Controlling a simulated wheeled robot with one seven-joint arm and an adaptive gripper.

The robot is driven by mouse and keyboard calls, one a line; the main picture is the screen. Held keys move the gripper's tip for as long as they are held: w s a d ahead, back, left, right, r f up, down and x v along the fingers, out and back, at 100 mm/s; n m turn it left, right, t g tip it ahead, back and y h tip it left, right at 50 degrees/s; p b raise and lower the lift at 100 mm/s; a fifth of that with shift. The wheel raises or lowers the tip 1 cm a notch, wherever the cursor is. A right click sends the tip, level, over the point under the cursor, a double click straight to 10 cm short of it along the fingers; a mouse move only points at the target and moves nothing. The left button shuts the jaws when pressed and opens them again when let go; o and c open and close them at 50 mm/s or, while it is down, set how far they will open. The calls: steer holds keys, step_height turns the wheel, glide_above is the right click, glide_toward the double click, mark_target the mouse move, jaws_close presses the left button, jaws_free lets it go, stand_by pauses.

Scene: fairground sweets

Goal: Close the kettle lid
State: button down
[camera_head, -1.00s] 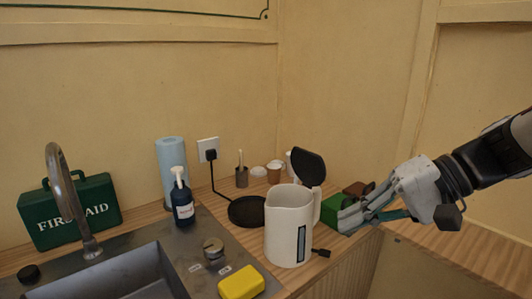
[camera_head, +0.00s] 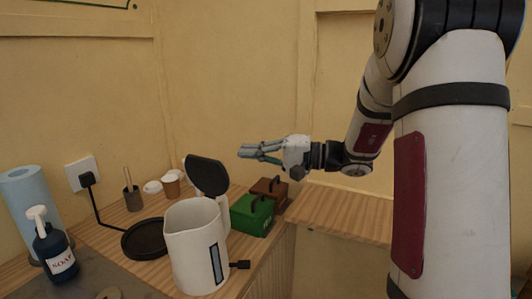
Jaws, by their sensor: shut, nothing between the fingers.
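The white kettle (camera_head: 193,248) stands upright on the wooden counter. Its black lid (camera_head: 207,175) is open, standing up and tilted at the back of the rim. A dark window strip shows on its side. My gripper (camera_head: 243,152) is shut and empty, in the air to the right of the lid and a little higher in the picture. Its fingers point left towards the lid, and a gap shows between them. I cannot tell the exact depth between the two.
A green box (camera_head: 251,215) and a brown box (camera_head: 270,192) stand right of the kettle. The round black base (camera_head: 143,239), cups (camera_head: 171,184), soap bottle (camera_head: 53,250) and paper roll (camera_head: 26,205) are to the left. The wooden ledge (camera_head: 345,213) at right is bare.

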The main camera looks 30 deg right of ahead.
mark_target(222, 166)
steer(key=shift+s+a+f+p, duration=0.1)
steer(key=shift+a+p, duration=0.1)
steer(key=shift+a, duration=0.8)
steer(key=shift+w+a+f+p, duration=0.1)
steer(key=shift+a+f+p, duration=0.05)
steer(key=shift+a, duration=0.8)
steer(key=shift+s+a+f+p, duration=0.1)
steer(key=shift+a+p, duration=0.1)
steer(key=shift+a, duration=0.8)
